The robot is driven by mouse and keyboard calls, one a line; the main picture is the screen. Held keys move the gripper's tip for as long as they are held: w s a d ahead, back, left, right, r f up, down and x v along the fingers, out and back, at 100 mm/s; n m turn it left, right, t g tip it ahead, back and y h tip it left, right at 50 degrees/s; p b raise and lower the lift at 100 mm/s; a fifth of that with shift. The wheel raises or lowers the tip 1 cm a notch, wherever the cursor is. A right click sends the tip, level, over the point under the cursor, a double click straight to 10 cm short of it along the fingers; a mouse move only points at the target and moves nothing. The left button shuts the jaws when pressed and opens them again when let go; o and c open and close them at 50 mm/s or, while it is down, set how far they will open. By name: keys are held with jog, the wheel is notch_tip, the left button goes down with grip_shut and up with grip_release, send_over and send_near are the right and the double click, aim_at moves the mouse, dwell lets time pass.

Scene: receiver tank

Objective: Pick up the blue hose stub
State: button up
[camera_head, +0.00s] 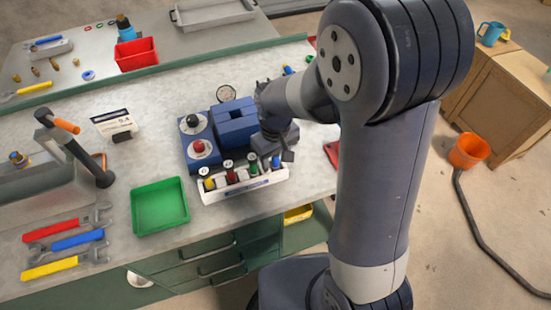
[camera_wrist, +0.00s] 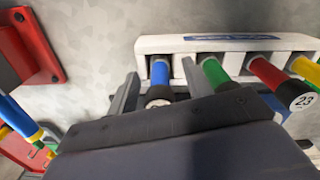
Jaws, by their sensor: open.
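The blue hose stub (camera_wrist: 160,72) stands in the end slot of a white rack (camera_wrist: 225,42), with a dark end toward the camera. It also shows at the right end of the rack in the head view (camera_head: 276,162). My gripper (camera_wrist: 158,78) is open, with one finger on each side of the blue stub. A gap shows beside the stub; I cannot tell whether either finger touches it. The right finger lies between the blue stub and the green stub (camera_wrist: 214,72). My gripper's palm hides the stub's lower part in the wrist view.
A red stub (camera_wrist: 265,72) and a yellow stub (camera_wrist: 305,70) share the rack. A blue unit with black and red terminals (camera_head: 200,135) stands behind the rack. A green tray (camera_head: 160,206) lies left, beside several wrenches (camera_head: 65,242). Bench surface between them is clear.

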jog(key=shift+c, duration=0.3)
grip_shut()
jog(key=shift+r, duration=0.1)
